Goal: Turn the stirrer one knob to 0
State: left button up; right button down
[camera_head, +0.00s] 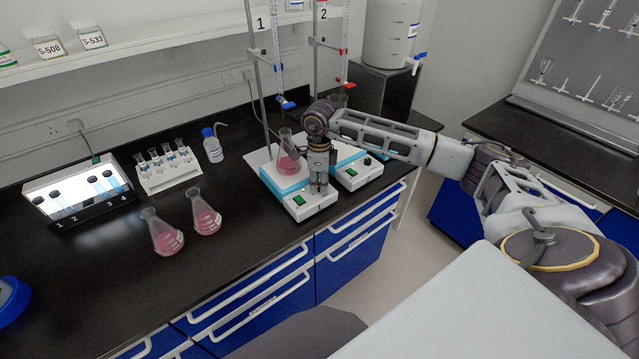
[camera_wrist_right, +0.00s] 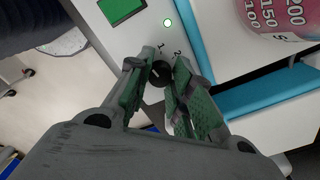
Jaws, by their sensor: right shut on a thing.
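Stirrer one (camera_head: 275,183) is the white and blue stirrer under stand 1. Its front panel has a green switch (camera_head: 299,200), also in the right wrist view (camera_wrist_right: 122,8), beside a small pale green lamp (camera_wrist_right: 167,22). My right gripper (camera_head: 319,187) points down over the panel and hides the knob in the head view. In the right wrist view, the black knob (camera_wrist_right: 158,74) sits between its green-padded fingers (camera_wrist_right: 163,80), shut on it. The marks 1 and 2 show beside the knob; its pointer setting is unclear. My left gripper is out of view.
A flask of pink liquid (camera_head: 288,160) stands on stirrer one, close to my right gripper. The second stirrer (camera_head: 358,175) is just right. Burette stands rise behind. Two pink flasks (camera_head: 165,238) (camera_head: 206,218) stand left, with bare black bench between.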

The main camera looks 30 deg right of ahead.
aim_at(319, 186)
jog(key=c, duration=1.5)
grip_release()
notch_tip(319, 186, up, 12)
jog(key=shift+s, duration=0.1)
